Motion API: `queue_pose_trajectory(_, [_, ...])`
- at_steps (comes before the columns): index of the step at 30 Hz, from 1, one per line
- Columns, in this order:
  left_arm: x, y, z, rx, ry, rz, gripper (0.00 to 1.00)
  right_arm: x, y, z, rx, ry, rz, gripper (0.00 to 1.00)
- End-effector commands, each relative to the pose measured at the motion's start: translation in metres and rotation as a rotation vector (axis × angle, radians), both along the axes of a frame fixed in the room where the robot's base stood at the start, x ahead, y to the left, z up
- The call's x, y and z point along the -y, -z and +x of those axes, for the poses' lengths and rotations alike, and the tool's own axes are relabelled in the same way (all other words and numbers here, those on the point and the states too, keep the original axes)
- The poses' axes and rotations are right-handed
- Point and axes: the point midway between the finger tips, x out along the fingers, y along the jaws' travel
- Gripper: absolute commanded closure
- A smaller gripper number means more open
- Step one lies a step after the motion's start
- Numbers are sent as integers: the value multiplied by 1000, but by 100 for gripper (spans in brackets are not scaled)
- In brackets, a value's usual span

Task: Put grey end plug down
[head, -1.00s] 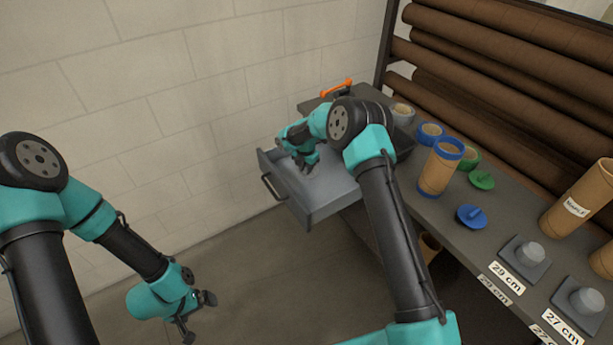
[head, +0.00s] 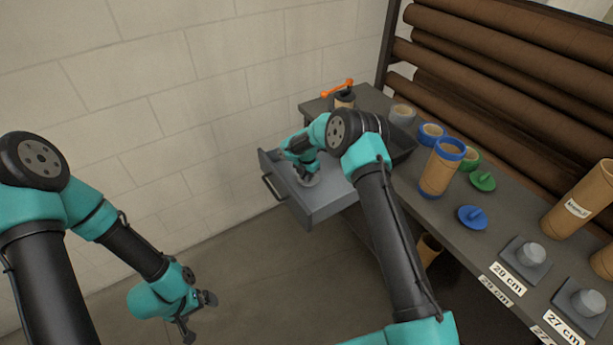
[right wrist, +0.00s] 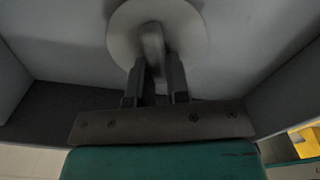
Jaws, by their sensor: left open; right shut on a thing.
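The grey end plug (right wrist: 186,32) is a round disc with an upright knob, seen in the right wrist view. My right gripper (right wrist: 157,68) is shut on the knob. In the head view the grey end plug (head: 310,181) shows as a small disc below my right gripper (head: 306,170), inside the open grey drawer (head: 325,208). I cannot tell whether the disc touches the drawer floor. My left gripper (head: 199,316) is open and empty, low at the left, away from the drawer.
A bench holds a blue-rimmed cardboard tube (head: 439,170), a blue plug (head: 472,216), a green plug (head: 482,181) and grey stands with cm labels. A dark bin (head: 402,152) and an orange-handled tool (head: 338,88) are behind my right arm. Brown rolls (head: 490,75) fill the rack.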

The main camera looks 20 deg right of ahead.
Motion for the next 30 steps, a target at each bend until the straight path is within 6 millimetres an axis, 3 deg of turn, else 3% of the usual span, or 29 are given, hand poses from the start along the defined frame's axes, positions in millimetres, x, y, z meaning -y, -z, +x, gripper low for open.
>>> queue_pose_trajectory(4, [0,0,0,0,0,0,0,0,3,0,0,0,0,100])
queue_pose_trajectory(5, [0,0,0,0,0,0,0,0,3,0,0,0,0,82])
queue_pose_trajectory(12, [0,0,0,0,0,0,0,0,3,0,0,-1,0,59])
queue_pose_trajectory(23, [0,0,0,0,0,0,0,0,-1,0,0,-1,0,58])
queue_pose_trajectory(30, [0,0,0,0,0,0,0,-1,-29,0,3,-2,0,58])
